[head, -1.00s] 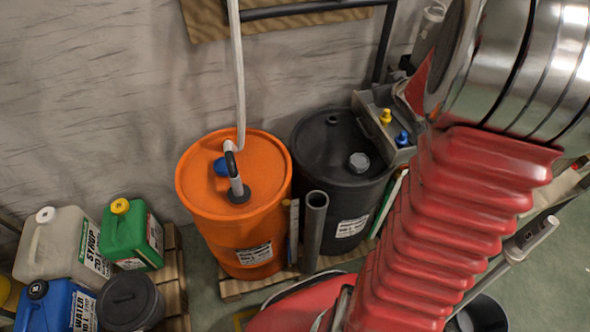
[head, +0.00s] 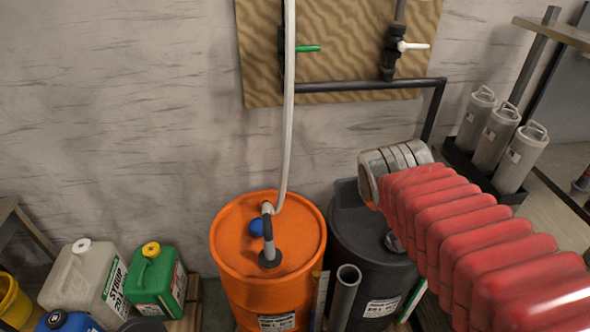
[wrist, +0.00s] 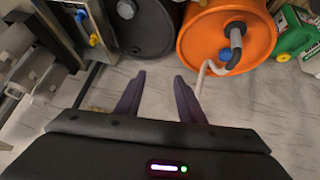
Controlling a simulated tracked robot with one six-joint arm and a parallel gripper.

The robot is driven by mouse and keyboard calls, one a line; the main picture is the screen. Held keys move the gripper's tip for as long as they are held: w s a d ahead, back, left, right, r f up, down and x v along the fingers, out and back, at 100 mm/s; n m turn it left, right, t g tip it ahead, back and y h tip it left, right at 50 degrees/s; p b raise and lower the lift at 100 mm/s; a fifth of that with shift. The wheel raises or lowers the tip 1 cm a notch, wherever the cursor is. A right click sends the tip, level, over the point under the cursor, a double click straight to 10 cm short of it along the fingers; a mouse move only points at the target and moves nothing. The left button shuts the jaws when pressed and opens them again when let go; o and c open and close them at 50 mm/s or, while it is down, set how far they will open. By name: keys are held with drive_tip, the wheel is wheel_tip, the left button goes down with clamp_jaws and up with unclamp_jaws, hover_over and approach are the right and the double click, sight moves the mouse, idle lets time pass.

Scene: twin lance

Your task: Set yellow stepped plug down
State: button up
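The yellow stepped plug (wrist: 80,17) shows in the wrist view at the upper left, on a grey holder (wrist: 98,10) beside the black drum. A blue plug (wrist: 94,40) sits beside it on the same holder. My gripper (wrist: 160,76) is open, with its two dark fingers apart and nothing between them. The plug lies up and to the left of the fingertips, clear of them. In the head view my arm hides the plug and the holder, and the fingers do not show.
An orange drum (head: 240,240) with a hose and the black drum (head: 350,225) stand against the wall. Grey canisters (head: 495,140) stand in a rack at right. A green jerrycan (head: 155,282) is at lower left. A valve board (head: 340,85) hangs above the drums.

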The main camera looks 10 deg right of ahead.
drive_tip(key=s+a+f+n+g+y, duration=0.1)
drive_tip(key=s+a+y, duration=0.1)
drive_tip(key=s+a, duration=0.7)
drive_tip(key=shift+a+n+y, duration=0.3)
drive_tip(key=shift+a+y, duration=0.1)
drive_tip(key=shift+a, duration=0.05)
drive_tip(key=shift+s, duration=0.1)
